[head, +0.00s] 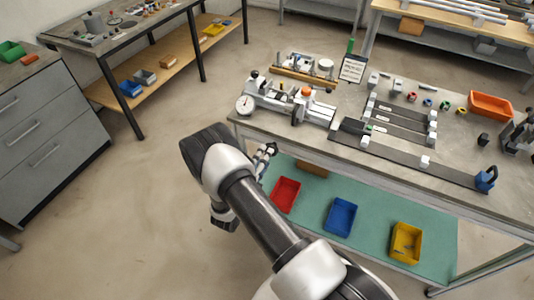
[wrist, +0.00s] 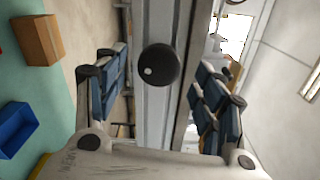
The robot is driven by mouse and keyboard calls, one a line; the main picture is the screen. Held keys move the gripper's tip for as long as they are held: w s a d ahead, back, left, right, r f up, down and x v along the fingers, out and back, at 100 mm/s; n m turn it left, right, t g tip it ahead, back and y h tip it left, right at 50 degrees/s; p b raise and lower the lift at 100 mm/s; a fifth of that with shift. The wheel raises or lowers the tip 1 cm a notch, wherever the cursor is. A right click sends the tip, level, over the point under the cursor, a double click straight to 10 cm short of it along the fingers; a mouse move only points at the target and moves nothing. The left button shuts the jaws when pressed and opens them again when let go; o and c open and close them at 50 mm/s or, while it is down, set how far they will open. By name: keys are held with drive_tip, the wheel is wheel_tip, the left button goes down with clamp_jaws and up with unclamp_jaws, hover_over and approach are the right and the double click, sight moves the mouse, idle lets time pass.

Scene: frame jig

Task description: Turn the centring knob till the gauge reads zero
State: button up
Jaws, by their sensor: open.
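The gauge, a white round dial (head: 244,104), faces out at the left end of a pale jig (head: 280,98) on the bench. Its needle and reading are too small to tell. My gripper (head: 265,159) is at the bench's front edge, below the jig. In the wrist view a round black knob (wrist: 160,65) with a white dot lies between my two spread, blue-padded fingers. Both fingers look apart from it, and the jaws are empty. I cannot tell its depth from the fingertips. My arm hides this knob in the head view.
The bench top (head: 350,99) holds dark rails with pale blocks, an orange bin (head: 490,105) and a sign (head: 353,68). Red (head: 285,194), blue (head: 341,217) and yellow (head: 406,242) bins stand on the green shelf below. Open floor lies left of the bench.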

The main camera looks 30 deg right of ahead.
drive_tip(key=v, duration=0.8)
drive_tip(key=shift+s, duration=0.15)
drive_tip(key=shift+a, duration=0.1)
drive_tip(key=s+d+r+m+g+h, duration=0.1)
drive_tip(key=s+d+r+m+g, duration=0.2)
drive_tip(key=r+m, duration=0.35)
drive_tip(key=d+r+m+g+h, duration=0.1)
drive_tip(key=d+r+m+g, duration=0.1)
drive_tip(key=r+m+g, duration=0.45)
drive_tip(key=s+d+r+m+g+y, duration=0.2)
drive_tip(key=s+r+m+g+y, duration=0.15)
drive_tip(key=s+r+m, duration=0.65)
drive_tip(key=s+a+r+m+t+y, duration=0.6)
drive_tip(key=s+a+r+m+y, duration=0.4)
drive_tip(key=m, duration=0.8)
drive_tip(key=shift+s+a+m+t+y, duration=0.3)
drive_tip(key=shift+s+a+y, duration=1.1)
drive_tip(key=shift+s, duration=0.2)
